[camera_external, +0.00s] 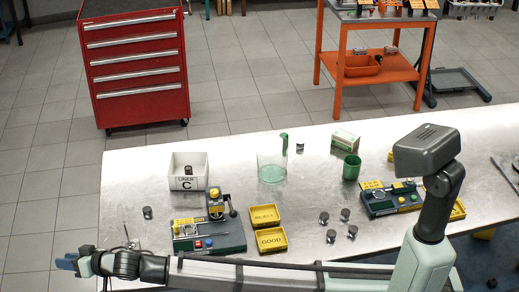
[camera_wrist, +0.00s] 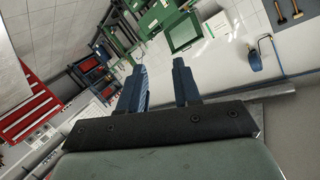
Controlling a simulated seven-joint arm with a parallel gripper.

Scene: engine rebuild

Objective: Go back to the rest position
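My gripper (camera_external: 66,262) is at the far left end of my outstretched arm in the external view, low in the picture and left of the table's edge as seen there. In the wrist view its two blue fingers (camera_wrist: 160,82) stand apart with nothing between them. The wrist is turned so that this view looks out across the room at a slant. No task object is near the fingers.
The metal table (camera_external: 300,190) carries a white liner box (camera_external: 188,178), yellow reject (camera_external: 264,215) and good (camera_external: 271,239) trays, a clear container (camera_external: 271,168), a green cup (camera_external: 351,167) and two blue-green fixtures. A red tool cabinet (camera_external: 135,65) stands behind.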

